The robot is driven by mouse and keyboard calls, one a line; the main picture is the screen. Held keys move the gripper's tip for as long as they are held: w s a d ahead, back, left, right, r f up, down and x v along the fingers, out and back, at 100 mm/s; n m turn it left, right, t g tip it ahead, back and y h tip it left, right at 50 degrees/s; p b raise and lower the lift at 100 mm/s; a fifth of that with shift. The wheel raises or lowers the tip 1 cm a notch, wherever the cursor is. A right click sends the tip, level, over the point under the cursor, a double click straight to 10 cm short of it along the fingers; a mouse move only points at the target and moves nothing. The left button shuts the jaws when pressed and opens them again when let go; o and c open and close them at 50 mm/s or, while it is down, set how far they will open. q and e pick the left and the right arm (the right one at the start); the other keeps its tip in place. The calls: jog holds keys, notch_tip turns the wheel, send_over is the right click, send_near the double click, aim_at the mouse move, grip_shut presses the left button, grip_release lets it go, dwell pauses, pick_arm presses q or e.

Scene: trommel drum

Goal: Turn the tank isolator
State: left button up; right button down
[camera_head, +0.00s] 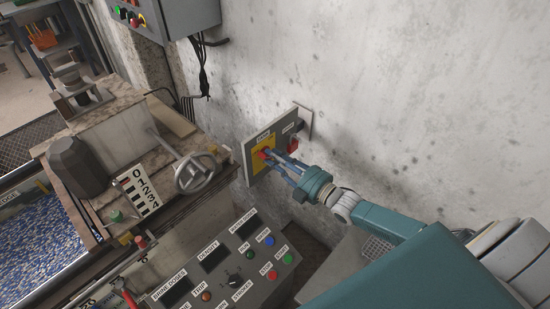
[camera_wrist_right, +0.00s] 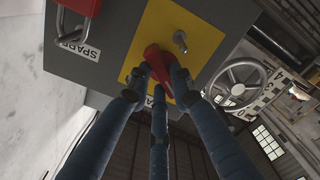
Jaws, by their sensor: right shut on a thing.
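The isolator's red handle (camera_wrist_right: 157,58) sits on a yellow plate (camera_wrist_right: 205,38) on the front of a grey wall box (camera_wrist_right: 112,32). In the head view the red handle (camera_head: 261,154) and yellow plate (camera_head: 258,164) are on the box's left side. My right gripper (camera_head: 272,160) reaches in from the lower right, its blue fingers shut on the red handle. In the right wrist view the three fingers of my right gripper (camera_wrist_right: 162,84) close around the handle and hide part of it. My left gripper is not in view.
A red padlock (camera_head: 292,146) hangs on the same box, right of the handle, near a label reading SPARE (camera_wrist_right: 78,46). A metal stud (camera_wrist_right: 180,40) sticks out of the yellow plate. A handwheel (camera_head: 195,173) and a button panel (camera_head: 235,270) stand left and below. The wall right is bare.

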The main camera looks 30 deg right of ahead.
jog(key=m, duration=0.5)
jog(key=m+b, duration=0.1)
jog(key=m, duration=0.5)
jog(key=shift+w+d+f, duration=0.1)
jog(key=shift+d+f, duration=0.05)
jog(key=shift+d, duration=0.05)
dwell(0.4)
jog(key=c, duration=1.9)
grip_release()
jog(key=shift+o, duration=0.5)
jog(key=shift+w+a+f, duration=0.1)
jog(key=v, duration=1.2)
